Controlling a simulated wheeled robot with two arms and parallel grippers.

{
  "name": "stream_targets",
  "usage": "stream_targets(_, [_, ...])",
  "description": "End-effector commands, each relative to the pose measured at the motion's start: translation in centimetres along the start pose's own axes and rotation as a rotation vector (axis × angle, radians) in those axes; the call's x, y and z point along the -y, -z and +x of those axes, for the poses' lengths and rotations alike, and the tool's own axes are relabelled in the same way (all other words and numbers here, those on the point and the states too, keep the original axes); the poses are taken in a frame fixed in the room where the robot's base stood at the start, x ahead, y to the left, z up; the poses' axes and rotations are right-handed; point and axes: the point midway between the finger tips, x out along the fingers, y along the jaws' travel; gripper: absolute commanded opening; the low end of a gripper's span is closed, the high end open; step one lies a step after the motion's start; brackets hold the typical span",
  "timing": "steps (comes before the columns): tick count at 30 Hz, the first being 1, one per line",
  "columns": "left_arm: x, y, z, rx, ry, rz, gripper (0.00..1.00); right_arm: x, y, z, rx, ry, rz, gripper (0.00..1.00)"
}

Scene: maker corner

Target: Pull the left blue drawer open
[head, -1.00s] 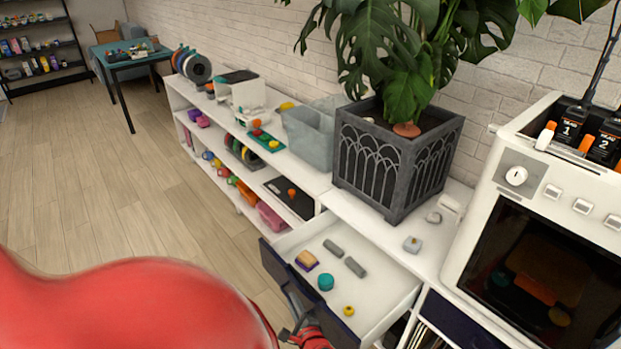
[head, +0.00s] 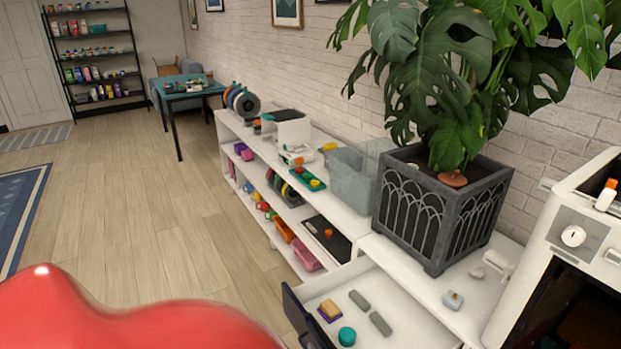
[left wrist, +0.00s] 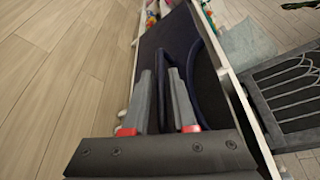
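The left blue drawer is pulled well out of the white cabinet. Its dark blue front (head: 291,314) shows at the bottom of the head view, and its white inside (head: 395,312) holds small items. In the left wrist view the dark blue front (left wrist: 163,38) lies ahead of my left gripper (left wrist: 160,72). The gripper's two grey fingers stand on either side of the dark handle bar and look closed on it. In the head view my left gripper is cut off by the bottom edge. My right gripper is in neither view.
The drawer holds a yellow-purple block (head: 329,311), a teal round piece (head: 347,336) and grey bars (head: 380,323). Above stand a plant in a dark planter (head: 430,215), a clear bin (head: 352,180) and a white machine (head: 560,270). Wooden floor (head: 140,220) is free at left.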

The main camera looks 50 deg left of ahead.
Motion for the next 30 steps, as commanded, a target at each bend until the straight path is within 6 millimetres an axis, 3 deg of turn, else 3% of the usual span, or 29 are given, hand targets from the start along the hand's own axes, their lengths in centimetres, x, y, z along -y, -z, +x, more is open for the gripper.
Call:
stream_targets(5, [0.0,0.1,-0.1,-0.001,0.001,0.000,0.25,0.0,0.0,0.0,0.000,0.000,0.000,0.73])
stream_targets(10, [-0.2,0.2,-1.4,-0.005,0.003,0.003,0.25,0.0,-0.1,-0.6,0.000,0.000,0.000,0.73])
stream_targets(17, [-0.3,0.5,-6.2,-0.011,0.002,-0.001,0.25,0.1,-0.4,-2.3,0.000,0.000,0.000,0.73])
stream_targets(21, [-0.2,0.2,-9.2,-0.006,-0.003,-0.001,0.25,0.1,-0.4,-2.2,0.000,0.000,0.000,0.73])
stream_targets(30, [0.0,0.1,-13.4,-0.004,-0.003,0.000,0.25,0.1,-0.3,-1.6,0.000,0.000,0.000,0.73])
